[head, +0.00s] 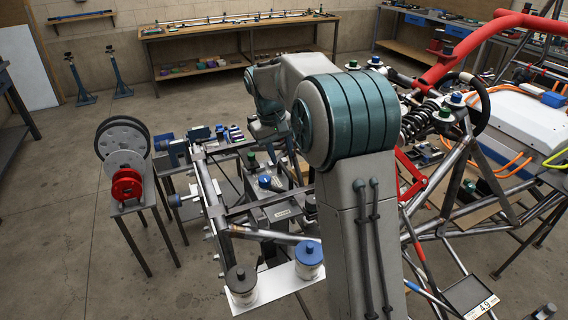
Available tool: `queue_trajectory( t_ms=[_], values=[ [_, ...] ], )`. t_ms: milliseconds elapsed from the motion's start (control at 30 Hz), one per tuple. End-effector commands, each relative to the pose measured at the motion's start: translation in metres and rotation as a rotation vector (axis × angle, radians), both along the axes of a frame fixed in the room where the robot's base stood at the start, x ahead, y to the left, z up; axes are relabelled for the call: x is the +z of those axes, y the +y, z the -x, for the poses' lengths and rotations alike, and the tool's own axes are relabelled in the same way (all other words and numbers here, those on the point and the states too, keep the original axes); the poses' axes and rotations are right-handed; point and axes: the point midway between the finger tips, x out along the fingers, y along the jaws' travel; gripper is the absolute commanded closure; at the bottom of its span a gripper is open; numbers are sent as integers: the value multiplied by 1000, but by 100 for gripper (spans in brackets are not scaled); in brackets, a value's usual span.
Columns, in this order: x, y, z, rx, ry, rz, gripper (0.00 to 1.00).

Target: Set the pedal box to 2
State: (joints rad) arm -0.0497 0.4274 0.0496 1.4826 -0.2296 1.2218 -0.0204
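My arm rises at the middle of the head view and bends over to the left. Its end, with my gripper (268,132), hangs above the front of the tube chassis (212,205). The fingers are too small and dark to make out, so I cannot tell whether they are open or hold anything. I cannot pick out the pedal box for sure. Below my gripper, inside the chassis front, a blue-topped knob (266,182) stands on dark parts near a small pale label plate (282,213). The label's writing is too small to read. My arm hides part of the chassis.
A narrow stand (133,206) with grey and red discs is left of the chassis. A white plate (275,287) with two capped canisters is at the front. A red tube (470,45) and dark hoop rise at right. Workbenches line the back. Floor at lower left is clear.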

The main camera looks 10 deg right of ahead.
Motion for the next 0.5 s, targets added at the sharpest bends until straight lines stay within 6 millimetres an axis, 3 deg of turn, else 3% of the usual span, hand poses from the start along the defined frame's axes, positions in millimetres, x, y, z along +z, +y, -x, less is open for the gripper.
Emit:
queue_trajectory(
  t_ms=[200, 500],
  values=[
    [-34, -7, -1, 0, 2, 0, 66],
    [-48, -10, -2, 0, -1, 0, 66]
  ],
)
